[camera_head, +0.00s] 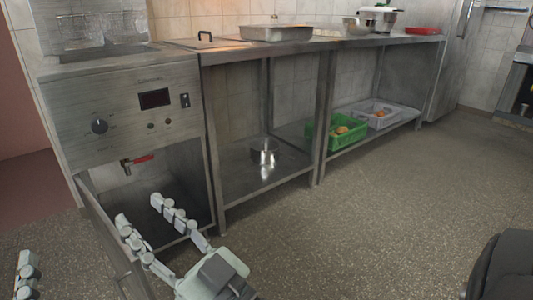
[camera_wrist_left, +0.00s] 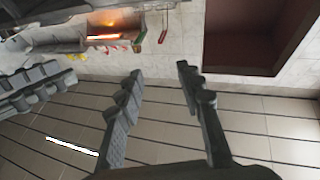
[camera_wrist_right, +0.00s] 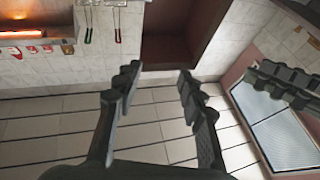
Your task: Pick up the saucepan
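The saucepan (camera_head: 265,152) is a small shiny metal pot. In the head view it stands upright on the lower shelf (camera_head: 240,180) of the steel counter. My right gripper (camera_head: 142,207) is at the lower left of the head view, in front of the fryer cabinet, open and empty, well apart from the saucepan. Its fingers are spread in the right wrist view (camera_wrist_right: 155,80). My left gripper shows only partly at the bottom left edge of the head view (camera_head: 27,268). In the left wrist view (camera_wrist_left: 160,80) its fingers are apart with nothing between them. The saucepan is in neither wrist view.
A fryer (camera_head: 120,110) with a red-handled tap (camera_head: 137,160) stands left of the shelf. A green crate (camera_head: 335,132) and a grey crate (camera_head: 374,113) hold food on the shelf further right. A black chair-like object (camera_head: 503,270) is at lower right. The middle floor is clear.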

